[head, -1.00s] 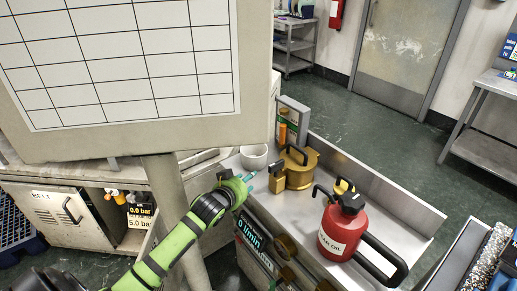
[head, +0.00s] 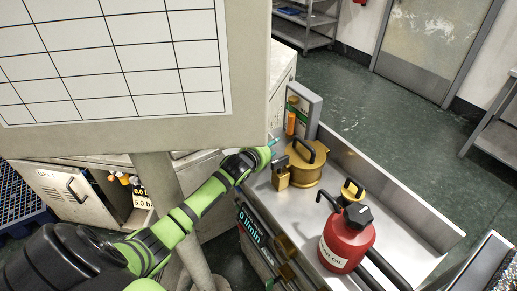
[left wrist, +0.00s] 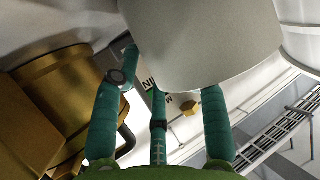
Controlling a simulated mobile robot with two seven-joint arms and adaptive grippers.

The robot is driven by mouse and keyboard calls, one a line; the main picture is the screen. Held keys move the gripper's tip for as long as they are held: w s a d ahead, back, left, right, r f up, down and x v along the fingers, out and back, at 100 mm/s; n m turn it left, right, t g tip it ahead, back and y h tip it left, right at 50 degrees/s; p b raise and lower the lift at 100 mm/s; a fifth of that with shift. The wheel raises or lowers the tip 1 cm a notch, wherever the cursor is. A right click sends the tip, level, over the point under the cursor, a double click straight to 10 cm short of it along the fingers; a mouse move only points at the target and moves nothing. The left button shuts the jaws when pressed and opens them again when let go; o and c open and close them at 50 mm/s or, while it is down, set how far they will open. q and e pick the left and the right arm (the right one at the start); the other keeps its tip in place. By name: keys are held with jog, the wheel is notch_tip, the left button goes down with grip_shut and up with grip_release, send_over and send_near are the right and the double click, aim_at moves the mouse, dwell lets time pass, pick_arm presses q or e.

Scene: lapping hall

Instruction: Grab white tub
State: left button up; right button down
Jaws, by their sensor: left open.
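The white tub (left wrist: 205,45) fills the upper middle of the left wrist view as a large pale rounded wall. In the head view it is hidden behind my left gripper. My right gripper is not in view.
The brass pot (head: 309,163) with a black handle stands close to the right of my left gripper. A red oil can (head: 346,240) is nearer on the steel bench (head: 395,215). A large gridded panel (head: 115,60) overhangs at left. A grey-framed stand (head: 303,108) is behind.

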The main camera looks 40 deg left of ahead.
pick_arm(q)
jog(key=shift+w+f, duration=0.15)
jog(key=shift+w, duration=0.3)
grip_shut()
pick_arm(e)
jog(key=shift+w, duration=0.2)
